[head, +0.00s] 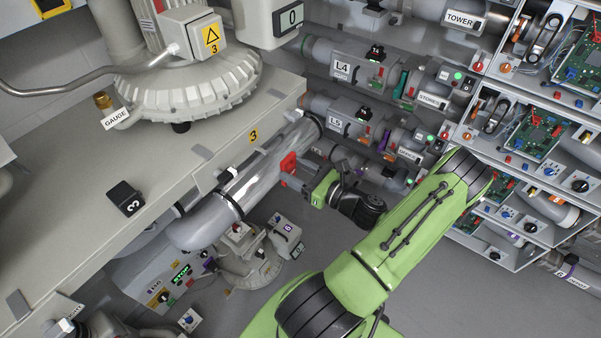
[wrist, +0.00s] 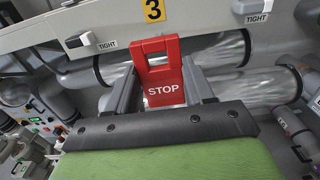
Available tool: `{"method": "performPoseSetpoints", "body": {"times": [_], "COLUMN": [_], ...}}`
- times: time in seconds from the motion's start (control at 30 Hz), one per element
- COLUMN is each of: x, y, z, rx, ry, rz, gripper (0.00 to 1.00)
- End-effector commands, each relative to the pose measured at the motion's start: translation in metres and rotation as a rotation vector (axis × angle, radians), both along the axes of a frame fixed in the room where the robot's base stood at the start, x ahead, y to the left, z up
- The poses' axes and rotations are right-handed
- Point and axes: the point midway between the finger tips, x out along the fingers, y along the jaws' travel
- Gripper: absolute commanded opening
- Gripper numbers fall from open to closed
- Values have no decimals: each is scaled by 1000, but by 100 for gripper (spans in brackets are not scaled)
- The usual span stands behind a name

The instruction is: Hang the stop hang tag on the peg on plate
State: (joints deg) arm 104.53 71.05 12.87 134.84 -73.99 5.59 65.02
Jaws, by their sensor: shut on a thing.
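The red stop hang tag (wrist: 164,90) has white STOP lettering and an opening in its upper part. My gripper (wrist: 160,82) is shut on the tag, with a grey finger at each side of it. The tag stands out in front of the shiny metal pipe in the wrist view. In the head view the tag (head: 288,162) is small and red at the tip of my gripper (head: 292,175), beside that pipe. I cannot make out the peg or its plate for certain in either view.
A grey bench edge (wrist: 190,25) with a yellow 3 label (wrist: 153,10) runs above the tag. Levers with TIGHT labels (wrist: 107,45) sit along it. The shiny pipe (head: 265,170) lies close by. Shelves of circuit boards (head: 535,135) stand at right; grey floor is open below.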

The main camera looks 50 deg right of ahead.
Motion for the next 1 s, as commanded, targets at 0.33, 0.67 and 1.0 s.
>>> {"method": "performPoseSetpoints", "body": {"times": [0.33, 0.67, 1.0], "x": [25, 47, 71], "y": [1, 2, 3], "z": [-1, -2, -3], "rx": [0, 0, 0], "ry": [0, -1, -1], "rz": [1, 2, 3], "gripper": [24, 24, 24]}}
